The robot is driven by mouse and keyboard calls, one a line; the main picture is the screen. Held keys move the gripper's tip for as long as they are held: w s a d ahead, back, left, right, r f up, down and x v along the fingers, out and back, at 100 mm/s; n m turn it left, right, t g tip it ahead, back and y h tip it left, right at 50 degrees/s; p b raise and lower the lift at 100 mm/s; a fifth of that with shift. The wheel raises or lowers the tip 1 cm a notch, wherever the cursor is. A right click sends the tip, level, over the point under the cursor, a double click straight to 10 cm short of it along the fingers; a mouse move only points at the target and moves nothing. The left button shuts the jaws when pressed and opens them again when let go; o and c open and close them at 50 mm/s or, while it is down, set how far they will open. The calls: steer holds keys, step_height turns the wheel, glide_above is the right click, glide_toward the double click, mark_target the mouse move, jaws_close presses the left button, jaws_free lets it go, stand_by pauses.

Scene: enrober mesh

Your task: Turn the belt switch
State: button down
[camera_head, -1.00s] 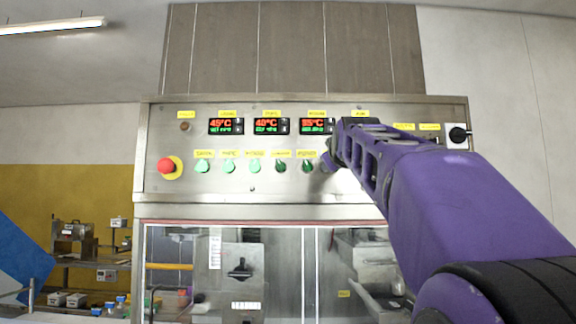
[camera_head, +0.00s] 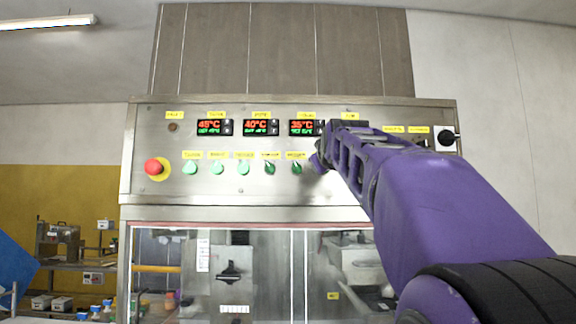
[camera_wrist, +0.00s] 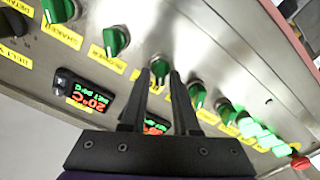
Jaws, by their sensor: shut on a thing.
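My gripper (camera_wrist: 161,78) is shut on a green-topped knob (camera_wrist: 160,66) on the steel control panel, with one dark finger on each side of it. In the head view my gripper (camera_head: 318,160) is at the panel, and the held knob is hidden behind it. A black knob (camera_wrist: 14,22) is at the upper left of the wrist view, beside a yellow label (camera_wrist: 14,56) that seems to begin with "BELT". The held knob's own label is partly hidden by the fingers, so I cannot read it.
Several other green knobs (camera_wrist: 116,40) flank the held one. The panel (camera_head: 222,188) also carries temperature displays (camera_head: 262,127), a red button (camera_head: 154,167) and a black rotary switch (camera_head: 446,138) at far right. A glass-fronted cabinet (camera_head: 270,260) is below.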

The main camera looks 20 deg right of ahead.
steer(key=m, duration=0.4)
steer(key=m+p, duration=0.1)
steer(key=m, duration=0.6)
steer(key=shift+d+m, duration=0.3)
stand_by(0.4)
steer(key=c, duration=0.9)
jaws_free()
steer(key=shift+s, duration=0.15)
